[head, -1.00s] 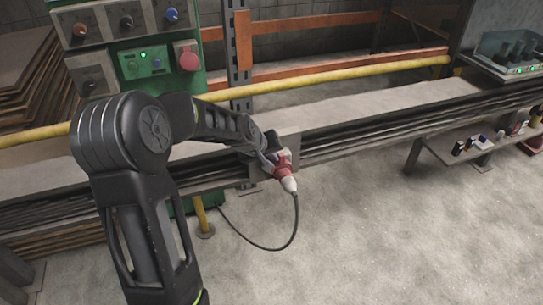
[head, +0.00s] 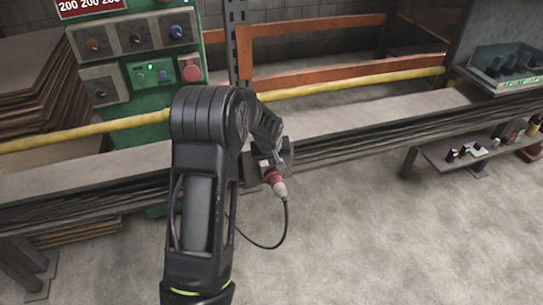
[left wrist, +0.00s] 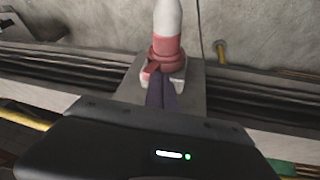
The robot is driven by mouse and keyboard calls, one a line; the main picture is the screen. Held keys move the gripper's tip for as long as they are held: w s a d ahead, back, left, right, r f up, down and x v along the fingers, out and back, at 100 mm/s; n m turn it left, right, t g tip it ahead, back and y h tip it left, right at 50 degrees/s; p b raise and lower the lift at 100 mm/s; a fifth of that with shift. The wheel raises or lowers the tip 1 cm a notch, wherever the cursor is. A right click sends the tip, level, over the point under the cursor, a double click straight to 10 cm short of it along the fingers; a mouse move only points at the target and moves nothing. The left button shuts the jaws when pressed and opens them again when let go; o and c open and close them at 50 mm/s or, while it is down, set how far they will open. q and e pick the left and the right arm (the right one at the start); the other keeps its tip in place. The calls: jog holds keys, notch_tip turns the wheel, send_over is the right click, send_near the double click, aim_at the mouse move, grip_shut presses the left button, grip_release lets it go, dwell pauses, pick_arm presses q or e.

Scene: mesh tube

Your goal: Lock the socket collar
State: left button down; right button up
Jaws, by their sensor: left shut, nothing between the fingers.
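The socket collar (left wrist: 167,58) is a red ring in the left wrist view, with a small red tab at its left. A red and white plug (left wrist: 167,20) stands in it and also shows in the head view (head: 280,189). A pale socket base (left wrist: 176,82) lies under the collar, partly hidden by the fingers. My left gripper (left wrist: 162,88) is shut and empty, its dark fingertips close at the collar's near side. I cannot tell whether they touch it. In the head view my left arm hides part of the socket. My right gripper is not in view.
A black cable (head: 284,225) hangs from the plug in a loop to the floor. A green control panel (head: 150,55) stands at the left. A yellow rail (head: 350,84) runs behind the long grey bench (head: 370,112).

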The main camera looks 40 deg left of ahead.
pick_arm(q)
jog(key=shift+w+d+r+g+p, duration=0.25)
jog(key=shift+w+d+g+p, duration=0.05)
jog(key=shift+w+g+p, duration=0.1)
jog(key=shift+w+d+f+g+y, duration=0.1)
jog(key=shift+w+f+g+y, duration=0.15)
jog(key=shift+g+y, duration=0.2)
jog(key=shift+w+d+f+m+g+y, duration=0.35)
jog(key=shift+w+d+m+g+y, duration=0.1)
jog(key=shift+w+g+y, duration=0.35)
jog(key=shift+g, duration=0.25)
jog(key=shift+s+r, duration=0.1)
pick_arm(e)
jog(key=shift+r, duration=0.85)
pick_arm(q)
jog(key=shift+s, duration=0.1)
jog(key=shift+s+a+f+b, duration=0.35)
jog(key=shift+s+a+b, duration=0.05)
jog(key=shift+s+b, duration=0.1)
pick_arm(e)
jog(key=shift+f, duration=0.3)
